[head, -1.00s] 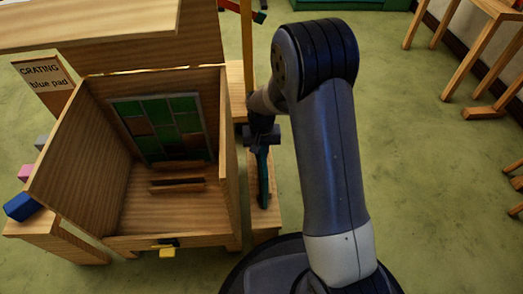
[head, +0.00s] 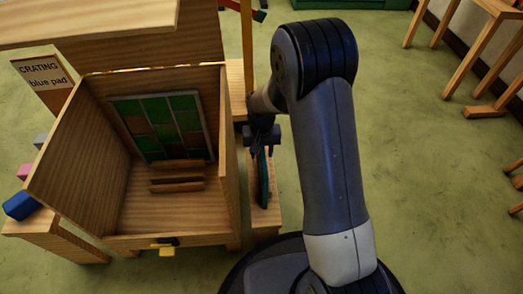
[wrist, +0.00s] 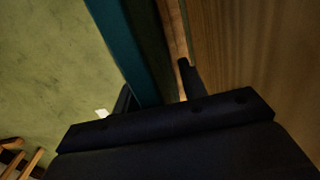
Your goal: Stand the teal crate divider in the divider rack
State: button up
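The teal crate divider (head: 263,180) stands on edge just below my gripper (head: 262,148), beside the right wall of the wooden crate. In the wrist view the divider (wrist: 125,40) runs between my two fingers (wrist: 156,92). It lies close to the left finger, and a thin strip of wood shows between it and the right finger. The fingers look spread around the divider. Its lower end is over a narrow wooden ledge (head: 264,218). I cannot make out the rack's slots or whether the divider sits in one.
The open crate (head: 125,215) holds a green and brown leaded panel (head: 160,125) and wooden rails (head: 178,187). A "CRATING blue pad" sign (head: 43,82) stands at left, with a blue block (head: 20,206) and a pink block (head: 25,171). The floor at right is mostly clear.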

notch_tip(320, 180, up, 11)
jog(key=p, duration=0.4)
jog(key=shift+f, duration=0.1)
jog(key=shift+f, duration=0.1)
jog(key=shift+f+b, duration=1.95)
jog(key=shift+f, duration=3.05)
